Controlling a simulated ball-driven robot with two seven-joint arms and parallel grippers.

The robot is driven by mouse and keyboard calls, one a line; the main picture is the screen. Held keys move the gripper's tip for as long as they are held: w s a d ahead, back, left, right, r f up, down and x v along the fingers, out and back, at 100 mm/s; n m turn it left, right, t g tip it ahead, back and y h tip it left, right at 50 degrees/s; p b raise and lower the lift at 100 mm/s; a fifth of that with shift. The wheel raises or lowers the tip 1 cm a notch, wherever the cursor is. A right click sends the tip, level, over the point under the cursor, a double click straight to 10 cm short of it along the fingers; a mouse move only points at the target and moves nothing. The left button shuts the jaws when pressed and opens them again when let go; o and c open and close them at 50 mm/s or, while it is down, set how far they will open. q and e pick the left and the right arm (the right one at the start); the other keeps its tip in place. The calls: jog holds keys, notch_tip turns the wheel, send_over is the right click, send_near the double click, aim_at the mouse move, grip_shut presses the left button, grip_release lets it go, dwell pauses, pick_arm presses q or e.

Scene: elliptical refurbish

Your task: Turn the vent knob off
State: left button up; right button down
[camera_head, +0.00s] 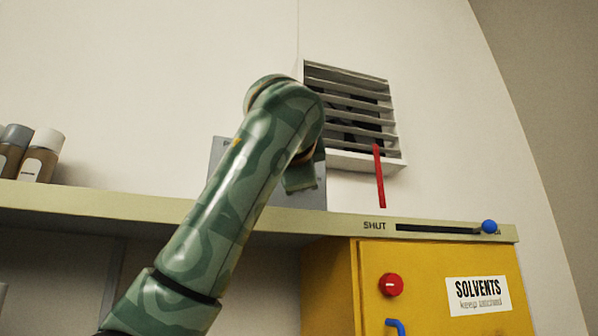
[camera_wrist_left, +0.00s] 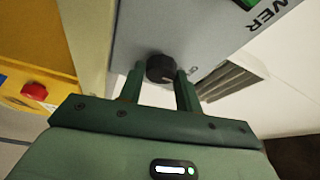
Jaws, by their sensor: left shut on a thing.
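A round black knob (camera_wrist_left: 160,68) with a pale mark on its face sits on a grey panel (camera_wrist_left: 205,38) in the left wrist view. My left gripper (camera_wrist_left: 159,76) has its two green fingers on either side of the knob and is shut on it. In the head view my left arm reaches up from the lower left and hides the knob and most of the gripper. Parts of the grey panel (camera_head: 314,197) show behind the arm. A slatted wall vent (camera_head: 345,110) with a red strip (camera_head: 379,175) is to its right. My right gripper is not in view.
Below runs a shelf (camera_head: 90,205) with bottles (camera_head: 40,155) at left. Its front edge has a slider slot marked SHUT, with a blue ball (camera_head: 489,227) at the right end. A yellow solvents cabinet (camera_head: 430,270) with a red button (camera_head: 391,285) stands underneath.

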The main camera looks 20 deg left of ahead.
pick_arm(q)
jog(key=shift+w+f, duration=0.15)
jog(key=shift+f, duration=0.05)
jog(key=o, duration=0.9)
jog(key=shift+o, duration=0.5)
jog(key=shift+s+r, duration=0.1)
jog(key=shift+s, duration=0.1)
jog(key=shift+s, duration=0.1)
jog(key=b+v, duration=0.6)
jog(key=v, duration=1)
